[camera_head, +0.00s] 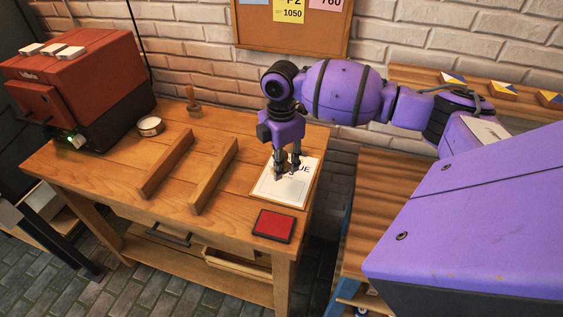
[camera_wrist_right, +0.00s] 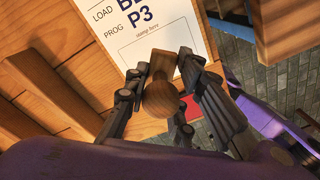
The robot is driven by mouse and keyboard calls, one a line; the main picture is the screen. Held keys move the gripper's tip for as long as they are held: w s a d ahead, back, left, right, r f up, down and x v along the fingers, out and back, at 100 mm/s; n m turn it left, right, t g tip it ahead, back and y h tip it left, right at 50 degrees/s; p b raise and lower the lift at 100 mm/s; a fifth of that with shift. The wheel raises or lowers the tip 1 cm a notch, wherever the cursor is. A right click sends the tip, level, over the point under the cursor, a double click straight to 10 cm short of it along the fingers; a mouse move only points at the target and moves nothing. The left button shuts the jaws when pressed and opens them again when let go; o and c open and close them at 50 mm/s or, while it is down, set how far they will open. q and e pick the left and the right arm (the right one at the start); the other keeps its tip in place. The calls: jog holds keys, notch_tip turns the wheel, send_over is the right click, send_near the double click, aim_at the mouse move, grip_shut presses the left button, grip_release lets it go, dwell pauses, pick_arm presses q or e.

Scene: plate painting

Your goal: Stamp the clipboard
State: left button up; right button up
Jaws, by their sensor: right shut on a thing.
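The clipboard (camera_head: 270,190) lies on the right end of the wooden workbench with a white sheet on it. My right gripper (camera_head: 287,170) is over the clipboard, shut on a wooden stamp (camera_wrist_right: 161,97). The stamp's head covers part of the box, and its lower face is hidden. I cannot tell whether it touches the sheet. A red ink pad (camera_head: 274,225) lies in front of the clipboard. My left gripper is not in view.
Two wooden rails (camera_head: 214,175) stand on the bench left of the clipboard. A small wooden handled object (camera_head: 193,106), a round tin (camera_head: 150,126) and a red machine (camera_head: 75,85) stand further left. A brick wall is behind the bench.

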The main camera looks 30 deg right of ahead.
aim_at(282, 188)
jog(key=shift+f, duration=0.65)
notch_tip(282, 188, down, 4)
jog(key=shift+s+r+b, duration=0.1)
jog(key=shift+r+b, duration=0.05)
jog(key=shift+b, duration=0.95)
jog(key=shift+f, duration=0.45)
jog(key=shift+b, duration=0.3)
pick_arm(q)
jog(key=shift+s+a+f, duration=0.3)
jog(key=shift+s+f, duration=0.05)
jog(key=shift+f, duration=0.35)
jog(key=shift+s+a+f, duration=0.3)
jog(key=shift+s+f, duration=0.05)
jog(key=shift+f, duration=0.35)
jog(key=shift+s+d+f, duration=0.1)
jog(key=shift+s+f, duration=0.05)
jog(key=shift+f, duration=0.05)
pick_arm(e)
jog(key=shift+f, duration=0.55)
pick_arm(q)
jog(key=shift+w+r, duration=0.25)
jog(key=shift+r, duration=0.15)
pick_arm(e)
jog(key=shift+f, duration=0.15)
